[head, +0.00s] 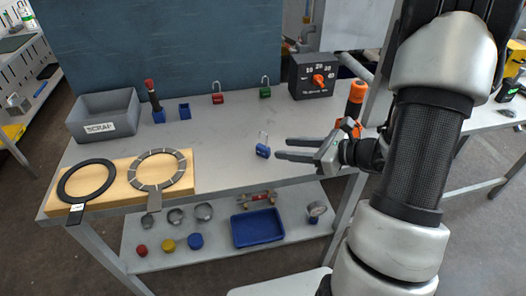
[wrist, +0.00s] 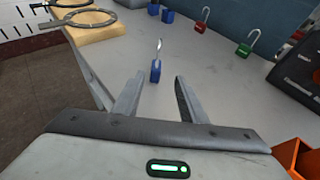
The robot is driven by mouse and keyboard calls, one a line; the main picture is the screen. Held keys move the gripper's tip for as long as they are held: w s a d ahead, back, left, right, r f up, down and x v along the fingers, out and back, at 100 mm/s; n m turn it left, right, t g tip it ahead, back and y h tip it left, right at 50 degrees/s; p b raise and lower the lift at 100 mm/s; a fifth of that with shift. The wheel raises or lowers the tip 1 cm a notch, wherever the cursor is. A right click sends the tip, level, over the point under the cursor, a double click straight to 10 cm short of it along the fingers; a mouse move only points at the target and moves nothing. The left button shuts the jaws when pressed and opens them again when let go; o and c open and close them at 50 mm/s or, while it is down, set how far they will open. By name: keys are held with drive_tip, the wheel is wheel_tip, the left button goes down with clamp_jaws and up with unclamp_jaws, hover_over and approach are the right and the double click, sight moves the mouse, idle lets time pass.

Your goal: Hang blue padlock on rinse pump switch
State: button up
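The blue padlock (head: 263,151) stands on the grey bench top with its shackle upward. In the wrist view the blue padlock (wrist: 155,72) shows between and just beyond my fingertips. My gripper (head: 278,148) reaches in from the right, open and empty, its fingers pointing left at the padlock. In the wrist view my gripper (wrist: 159,82) has its two fingers apart on either side of the padlock's line. A black box with an orange knob and a number dial (head: 316,77) stands at the back right. I cannot read any rinse pump label.
A red padlock (head: 218,97) and a green padlock (head: 265,91) are at the back. A grey scrap bin (head: 98,132) and a wooden board (head: 182,177) with rings are left. An orange-topped object (head: 356,94) stands near my arm. The bench around the blue padlock is clear.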

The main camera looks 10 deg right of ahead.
sight(269, 149)
drive_tip(key=x, duration=0.4)
drive_tip(key=shift+w+a+f, duration=0.1)
drive_tip(key=shift+w+a, duration=0.05)
drive_tip(key=shift+a, duration=0.05)
drive_tip(key=x, duration=0.2)
drive_tip(key=b+x, duration=0.1)
drive_tip(key=x, duration=0.1)
drive_tip(key=shift+s+a+f, duration=0.15)
drive_tip(key=shift+s+a, duration=0.1)
drive_tip(key=shift+a, duration=0.05)
drive_tip(key=shift+w+a+f, duration=0.2)
drive_tip(key=shift+w+a, duration=0.1)
drive_tip(key=shift+w, duration=0.05)
clamp_jaws()
